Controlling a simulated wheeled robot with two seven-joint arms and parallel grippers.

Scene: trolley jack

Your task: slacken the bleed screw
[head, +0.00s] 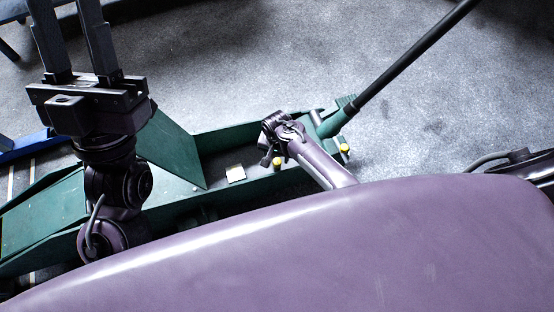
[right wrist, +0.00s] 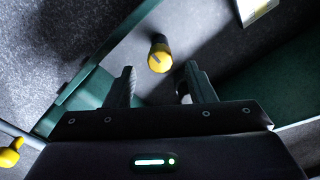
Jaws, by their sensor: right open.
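The green trolley jack (head: 60,215) lies on the floor. Two yellow knobs show near its handle end: one (head: 277,162) close to my right gripper, the other (head: 344,150) further right. In the right wrist view the near knob (right wrist: 158,55), with a dark slot across its face, lies just ahead of the gap between the fingers, apart from both. I cannot tell for certain which knob is the bleed screw. My right gripper (head: 268,150) is open and empty. My left gripper (head: 70,35) is raised at upper left, its fingers apart and empty, tips cut off by the frame.
The black handle (head: 410,58) rises from a green socket (head: 337,122) to the upper right, beside my right gripper. Green side walls (head: 225,135) flank the jack's channel. A pale plate (head: 236,173) lies on the jack. Grey floor (head: 250,60) is clear behind it.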

